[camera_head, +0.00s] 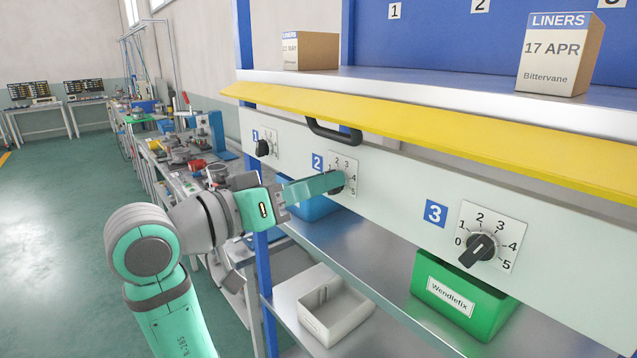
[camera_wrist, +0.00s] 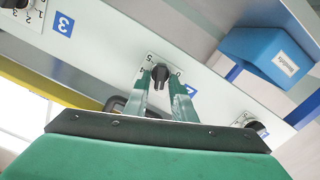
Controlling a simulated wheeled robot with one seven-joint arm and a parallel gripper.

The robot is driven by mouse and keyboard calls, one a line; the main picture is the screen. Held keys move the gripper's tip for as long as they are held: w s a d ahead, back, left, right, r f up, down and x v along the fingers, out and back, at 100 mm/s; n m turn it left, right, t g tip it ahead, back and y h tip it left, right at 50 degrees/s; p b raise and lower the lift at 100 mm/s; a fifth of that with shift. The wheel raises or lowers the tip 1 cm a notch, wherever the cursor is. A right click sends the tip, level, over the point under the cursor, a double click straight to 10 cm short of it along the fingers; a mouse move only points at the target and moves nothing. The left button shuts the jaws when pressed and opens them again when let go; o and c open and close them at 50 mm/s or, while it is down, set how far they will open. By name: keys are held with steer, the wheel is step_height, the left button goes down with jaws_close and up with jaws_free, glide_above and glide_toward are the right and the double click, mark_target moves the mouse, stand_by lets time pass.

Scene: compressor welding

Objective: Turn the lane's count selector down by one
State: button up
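Three black count selectors sit on the pale panel: selector 1 (camera_head: 263,148), selector 2 (camera_head: 337,183) and selector 3 (camera_head: 480,249), on scales marked 0 to 5. Selector 3's knob lies diagonally, lower left to upper right. My gripper (camera_head: 332,184) reaches the panel at selector 2, and its fingers partly cover the dial. In the wrist view my gripper (camera_wrist: 161,77) has one finger on each side of the selector 2 knob (camera_wrist: 160,74). The fingers are apart with narrow gaps beside the knob; firm contact does not show. Selector 2's setting is hard to read.
A black handle (camera_head: 333,130) juts out just above selector 2, below the yellow ledge (camera_head: 430,120). Below the panel are a blue bin (camera_head: 312,208), a green Wendlefix bin (camera_head: 462,305) and a pale tray (camera_head: 322,308). A Bittervane liner box (camera_head: 560,55) stands above.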

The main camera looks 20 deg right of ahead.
jaws_close()
steer(key=shift+n, duration=0.4)
steer(key=n, duration=0.8)
steer(key=shift+w+a+f, duration=0.1)
steer(key=shift+f, duration=0.05)
stand_by(0.3)
steer(key=shift+o, duration=1.8)
jaws_free()
